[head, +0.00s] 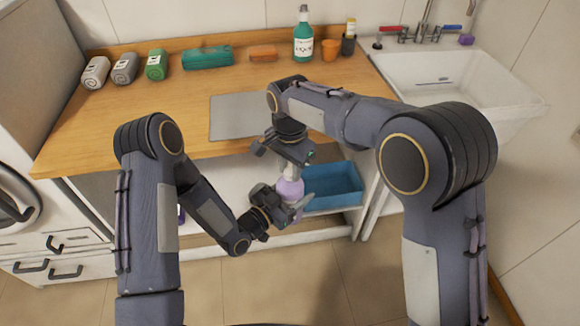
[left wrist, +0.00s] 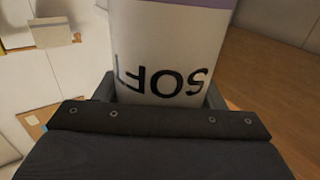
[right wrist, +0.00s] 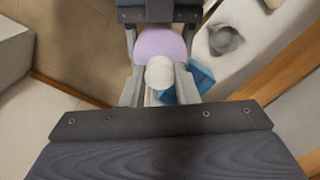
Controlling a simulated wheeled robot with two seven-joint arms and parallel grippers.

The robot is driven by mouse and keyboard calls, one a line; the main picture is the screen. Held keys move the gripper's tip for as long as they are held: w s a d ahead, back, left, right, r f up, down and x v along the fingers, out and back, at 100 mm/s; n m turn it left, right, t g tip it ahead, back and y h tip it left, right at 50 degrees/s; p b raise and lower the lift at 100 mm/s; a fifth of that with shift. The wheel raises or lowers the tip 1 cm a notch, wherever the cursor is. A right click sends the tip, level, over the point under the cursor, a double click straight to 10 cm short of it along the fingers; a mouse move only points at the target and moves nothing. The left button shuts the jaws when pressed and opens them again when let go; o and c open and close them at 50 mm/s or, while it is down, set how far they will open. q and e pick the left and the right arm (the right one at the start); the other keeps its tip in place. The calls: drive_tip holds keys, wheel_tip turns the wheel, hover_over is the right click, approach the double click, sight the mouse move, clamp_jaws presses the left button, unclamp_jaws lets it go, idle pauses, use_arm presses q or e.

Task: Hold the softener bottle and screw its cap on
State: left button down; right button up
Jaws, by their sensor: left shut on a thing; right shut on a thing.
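The softener bottle (head: 291,188) is lilac and stands about upright in front of the counter, held in the air. My left gripper (head: 286,206) is shut around its body. In the left wrist view, its white label with "SOFT" lettering (left wrist: 165,60) fills the space between the fingers. My right gripper (head: 291,166) is above the bottle and points down. In the right wrist view, its fingers (right wrist: 159,85) are shut on the white cap (right wrist: 159,72), which lies over the bottle's lilac top (right wrist: 158,43). I cannot tell whether the cap is threaded on.
The wooden counter (head: 85,125) is behind, with a grey mat (head: 228,118) and several items along its back. A green bottle (head: 303,40) stands there. A blue bin (head: 335,186) sits on the shelf below. A white sink (head: 440,85) is at right.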

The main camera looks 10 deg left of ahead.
drive_tip(key=m, duration=1.7)
drive_tip(key=shift+m, duration=0.4)
drive_tip(key=m, duration=0.3)
drive_tip(key=o, duration=1)
wheel_tip(320, 180, up, 12)
